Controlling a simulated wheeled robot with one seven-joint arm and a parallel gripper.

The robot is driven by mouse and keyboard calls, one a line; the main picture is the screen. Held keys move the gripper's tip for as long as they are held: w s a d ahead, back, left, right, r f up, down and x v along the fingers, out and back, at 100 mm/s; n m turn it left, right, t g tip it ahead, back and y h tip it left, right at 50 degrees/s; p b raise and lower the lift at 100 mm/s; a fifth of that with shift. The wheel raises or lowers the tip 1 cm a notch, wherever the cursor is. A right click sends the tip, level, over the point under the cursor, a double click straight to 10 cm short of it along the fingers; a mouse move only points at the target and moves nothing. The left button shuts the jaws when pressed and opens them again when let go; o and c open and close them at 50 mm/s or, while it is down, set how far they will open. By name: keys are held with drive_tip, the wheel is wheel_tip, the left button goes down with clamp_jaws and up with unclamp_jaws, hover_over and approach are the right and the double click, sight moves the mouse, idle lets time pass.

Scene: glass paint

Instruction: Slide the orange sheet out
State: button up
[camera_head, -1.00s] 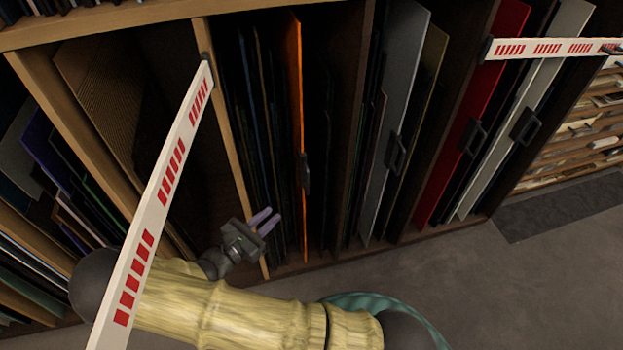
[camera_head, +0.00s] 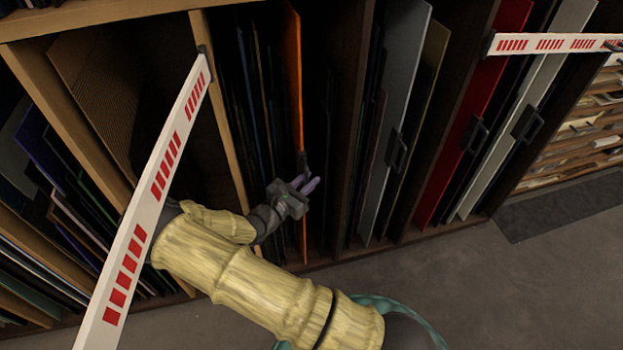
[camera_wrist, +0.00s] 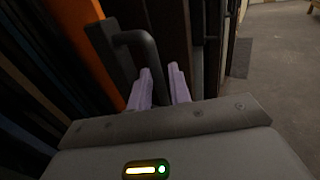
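The orange sheet (camera_head: 295,85) stands upright on edge in the middle rack compartment. A dark handle (camera_head: 303,163) is on its front edge, partly hidden behind my gripper in the head view. My gripper (camera_head: 309,184) is at the handle's lower part. In the wrist view the orange sheet (camera_wrist: 82,30) is at upper left, and the handle (camera_wrist: 138,45) is a dark loop just ahead of my gripper (camera_wrist: 162,76).
A white bar with red marks (camera_head: 150,215) crosses the left of the head view; another (camera_head: 550,44) is at upper right. A grey sheet (camera_head: 405,80) and a red sheet (camera_head: 470,130), both with handles, stand to the right. The grey floor (camera_head: 520,290) in front is clear.

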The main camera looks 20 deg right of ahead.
drive_tip(key=shift+x, duration=0.9)
clamp_jaws()
drive_tip(key=shift+s, duration=0.1)
